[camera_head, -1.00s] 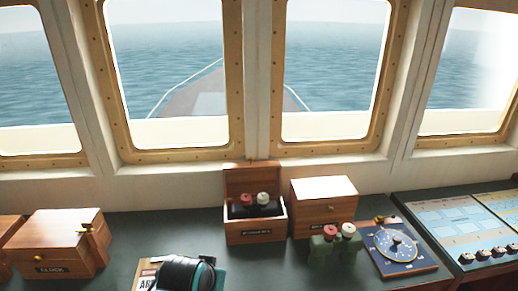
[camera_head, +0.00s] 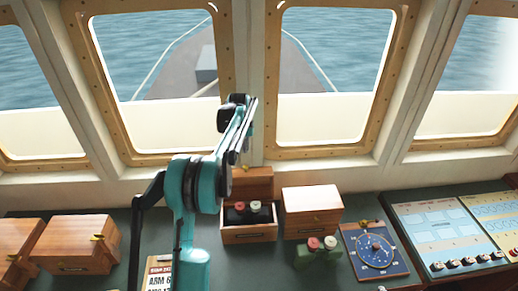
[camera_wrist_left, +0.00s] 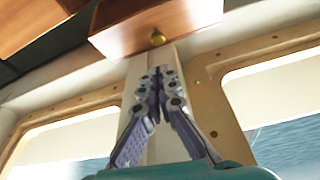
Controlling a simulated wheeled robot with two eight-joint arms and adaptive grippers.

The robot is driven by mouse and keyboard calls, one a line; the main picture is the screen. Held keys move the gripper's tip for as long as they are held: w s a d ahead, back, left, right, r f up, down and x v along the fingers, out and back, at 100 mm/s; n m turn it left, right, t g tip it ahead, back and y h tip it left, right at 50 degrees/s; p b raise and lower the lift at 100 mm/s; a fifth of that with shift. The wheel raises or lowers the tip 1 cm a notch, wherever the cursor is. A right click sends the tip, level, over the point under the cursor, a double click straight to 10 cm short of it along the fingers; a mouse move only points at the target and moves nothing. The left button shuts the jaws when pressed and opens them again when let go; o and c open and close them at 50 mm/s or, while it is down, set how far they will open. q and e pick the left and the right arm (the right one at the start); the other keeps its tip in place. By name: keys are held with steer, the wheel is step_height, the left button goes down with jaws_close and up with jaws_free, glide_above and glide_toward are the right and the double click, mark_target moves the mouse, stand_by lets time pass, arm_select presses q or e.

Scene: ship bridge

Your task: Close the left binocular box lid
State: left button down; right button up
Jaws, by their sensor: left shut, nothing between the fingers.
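The left binocular box (camera_head: 250,236) is wooden and stands on the dark console below the window post. My left gripper (camera_head: 233,160) is shut and empty, above the console near the raised lid's upper left edge. My right gripper is not in view.
Wooden boxes (camera_head: 74,242) stand at left. Windows rise behind.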

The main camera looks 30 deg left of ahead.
mark_target(246, 160)
arm_select(q)
steer(key=p+x, duration=0.1)
steer(key=x, duration=0.9)
steer(key=shift+w, duration=0.2)
steer(key=shift+s, duration=0.15)
